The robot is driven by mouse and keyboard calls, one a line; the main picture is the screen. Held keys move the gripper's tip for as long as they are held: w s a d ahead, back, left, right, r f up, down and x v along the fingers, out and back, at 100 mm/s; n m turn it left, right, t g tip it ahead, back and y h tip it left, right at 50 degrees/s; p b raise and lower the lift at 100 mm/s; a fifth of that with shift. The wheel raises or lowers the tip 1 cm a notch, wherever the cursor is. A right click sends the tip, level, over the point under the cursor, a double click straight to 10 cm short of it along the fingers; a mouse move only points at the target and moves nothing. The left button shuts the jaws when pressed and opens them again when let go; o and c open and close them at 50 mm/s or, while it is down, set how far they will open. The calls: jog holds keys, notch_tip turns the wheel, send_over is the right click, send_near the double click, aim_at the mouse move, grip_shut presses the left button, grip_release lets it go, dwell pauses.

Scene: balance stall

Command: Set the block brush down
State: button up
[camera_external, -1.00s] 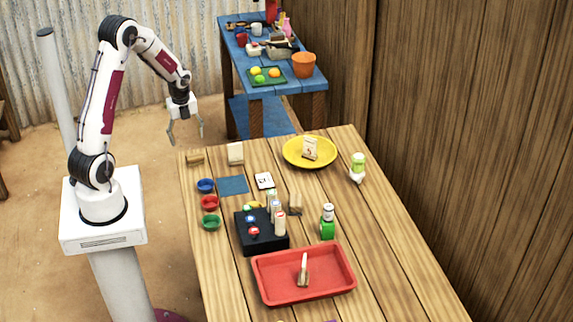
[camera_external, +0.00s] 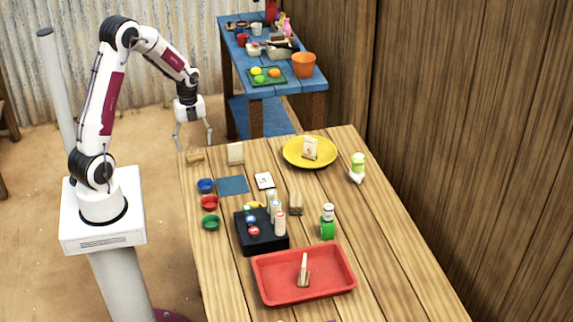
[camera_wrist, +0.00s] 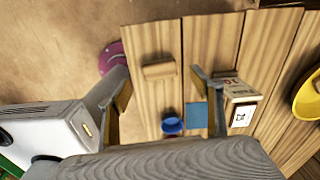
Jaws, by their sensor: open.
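A small tan wooden block, which looks like the block brush (camera_external: 195,158), lies on the wooden table near its back-left corner. Its bristles cannot be made out. It also shows in the wrist view (camera_wrist: 158,70), lying flat, apart from my fingers. My gripper (camera_external: 194,142) is open and empty, pointing down just above the block in the external view. In the wrist view my gripper's two fingers (camera_wrist: 161,82) are spread wide, with the block in line with the gap between them.
A cream packet (camera_external: 235,153) stands just right of the block. A blue bowl (camera_external: 205,185) and a blue mat (camera_external: 232,185) lie in front. A yellow plate (camera_external: 290,158), a black box (camera_external: 245,238) and a red tray (camera_external: 270,290) stand farther off.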

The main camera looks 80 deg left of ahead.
aim_at(195, 155)
jog(key=shift+f, duration=0.5)
jog(key=shift+d+f, duration=0.15)
jog(key=shift+f, duration=2.4)
jog(key=c, duration=1.3)
jog(key=shift+r, duration=0.1)
jog(key=shift+r, duration=4.9)
